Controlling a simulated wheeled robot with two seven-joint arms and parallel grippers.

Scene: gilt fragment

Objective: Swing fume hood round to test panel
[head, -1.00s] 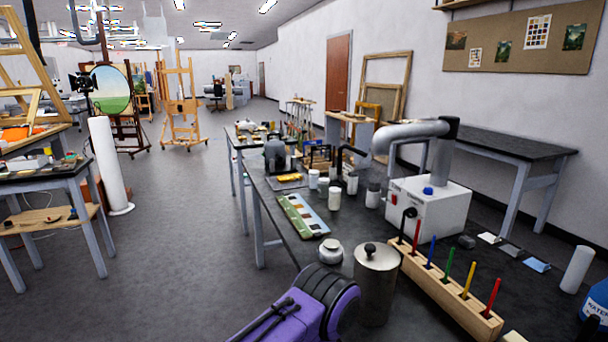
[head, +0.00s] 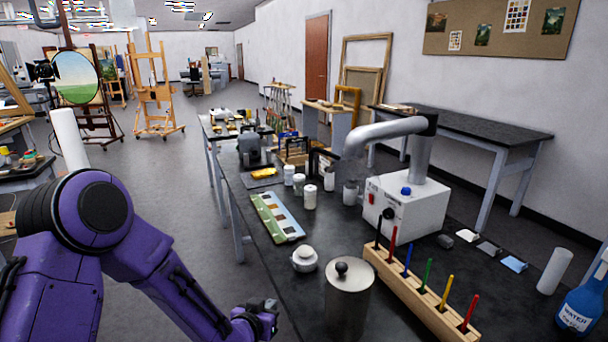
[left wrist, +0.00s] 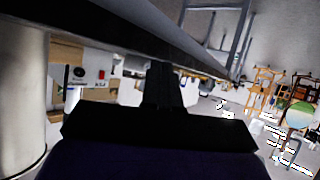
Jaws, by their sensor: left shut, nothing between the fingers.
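The fume hood is a grey bent duct (head: 385,131) rising from a white box (head: 408,208) with a red switch and a blue knob. Its nozzle end points left, above the bench. The test panel, a flat board with colour swatches (head: 278,217), lies on the bench left of the box, apart from the nozzle. My left gripper (head: 264,318) is low at the bench's front left edge, shut and empty, well away from the duct. In the left wrist view the gripper (left wrist: 163,85) is a dark shape, with the white box (left wrist: 95,78) tilted beyond. My right gripper is out of view.
A metal canister (head: 348,300) and a small lidded jar (head: 304,259) stand between my left gripper and the hood. A wooden rack of coloured tools (head: 420,292) is in front of the box. White jars (head: 310,197) stand behind the panel. Open floor lies left.

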